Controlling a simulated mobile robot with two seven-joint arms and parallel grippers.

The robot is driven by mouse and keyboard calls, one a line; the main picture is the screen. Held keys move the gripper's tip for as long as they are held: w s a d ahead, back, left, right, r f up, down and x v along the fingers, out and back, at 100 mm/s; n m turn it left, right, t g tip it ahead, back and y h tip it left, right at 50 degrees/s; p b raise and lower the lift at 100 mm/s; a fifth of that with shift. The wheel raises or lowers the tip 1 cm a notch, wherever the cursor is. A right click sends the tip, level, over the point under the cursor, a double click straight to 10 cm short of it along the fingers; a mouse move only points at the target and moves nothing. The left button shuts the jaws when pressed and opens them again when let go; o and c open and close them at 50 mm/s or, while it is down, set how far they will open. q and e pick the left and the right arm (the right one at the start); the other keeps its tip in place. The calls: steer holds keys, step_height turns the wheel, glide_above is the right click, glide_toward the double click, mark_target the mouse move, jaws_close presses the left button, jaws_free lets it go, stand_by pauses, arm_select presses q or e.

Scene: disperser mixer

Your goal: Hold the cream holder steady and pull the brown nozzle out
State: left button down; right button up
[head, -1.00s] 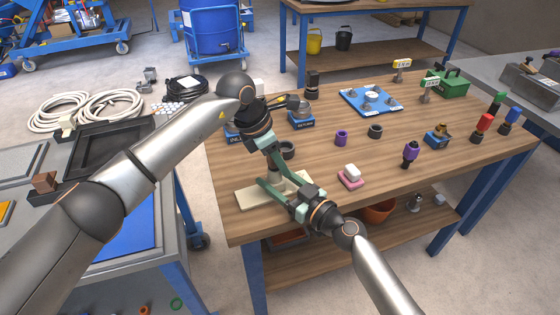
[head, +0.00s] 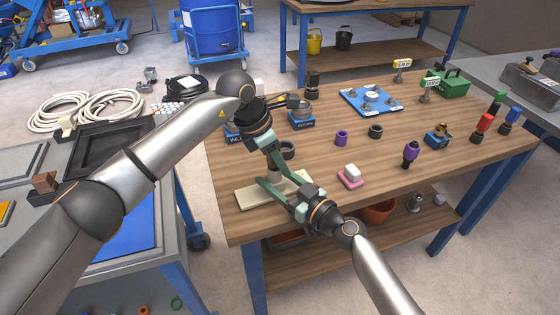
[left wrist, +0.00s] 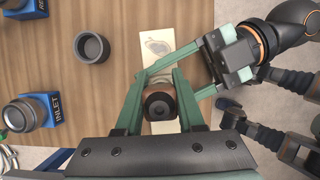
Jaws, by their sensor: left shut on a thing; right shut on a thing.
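The cream holder (head: 250,197) lies flat near the table's front left corner. Its plate also shows in the left wrist view (left wrist: 152,22). My left gripper (head: 266,150) comes down from above. In the left wrist view it is shut on the brown nozzle (left wrist: 160,105), seen end-on with a dark centre and a copper-brown rim. In the head view my gripper mostly hides the nozzle. My right gripper (head: 268,172) reaches in low from the front right and is shut on the holder's upright part. The contact between nozzle and holder is hidden.
A dark round cup (head: 287,150) stands close behind the grippers. The pink and white block (head: 350,176) lies to the right. The blue-based INLET fitting (left wrist: 30,114) stands nearby. A purple ring (head: 341,138) and a dark ring (head: 375,131) stand further back. Bare wood lies between them.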

arm_select(q)
steer(key=shift+d+r, duration=0.1)
steer(key=shift+r, duration=0.5)
arm_select(e)
steer(key=shift+d+f, duration=0.1)
steer(key=shift+f, duration=0.15)
arm_select(q)
steer(key=shift+r, duration=0.35)
arm_select(e)
jaws_close()
arm_select(q)
steer(key=shift+r, duration=1.45)
arm_select(e)
steer(key=shift+r, duration=0.2)
arm_select(q)
steer(key=shift+r, duration=0.5)
steer(key=shift+r, duration=0.1)
steer(key=shift+r, duration=1.95)
steer(key=w+d+v, duration=0.1)
steer(key=v, duration=0.9)
steer(key=shift+s+r, duration=0.2)
steer(key=shift+r, duration=0.45)
steer(key=shift+d, duration=0.15)
